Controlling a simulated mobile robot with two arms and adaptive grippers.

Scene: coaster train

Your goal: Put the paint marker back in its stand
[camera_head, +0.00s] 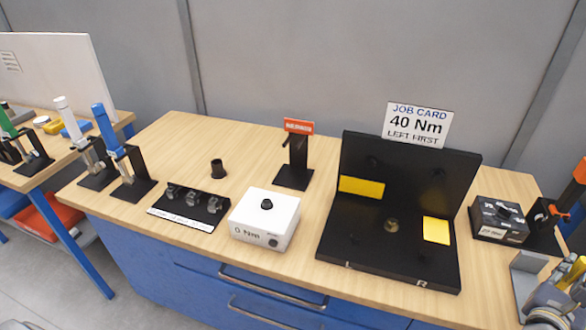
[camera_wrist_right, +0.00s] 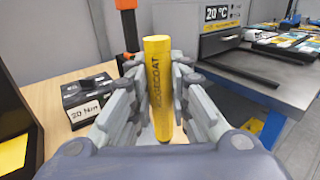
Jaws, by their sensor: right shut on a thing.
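The yellow paint marker (camera_wrist_right: 158,90) stands upright between the fingers of my right gripper (camera_wrist_right: 158,75), which is shut on it. Dark lettering runs along its side, and its lower end is partly hidden. In the head view my right gripper (camera_head: 550,306) is at the bottom right corner, with yellow of the marker (camera_head: 577,270) showing there. A black stand (camera_head: 297,165) with a red label on top is at the back middle of the bench, with no marker seen in it. Its label is too small to read surely. My left gripper is not in view.
A black fixture (camera_head: 335,240) with the job card (camera_head: 416,122) stands between my right gripper and the red-labelled stand. A white 0 Nm box (camera_head: 265,222), a black socket rack (camera_head: 190,207), blue-handled tool (camera_head: 108,130) and black 20 Nm box (camera_head: 500,220) occupy the bench.

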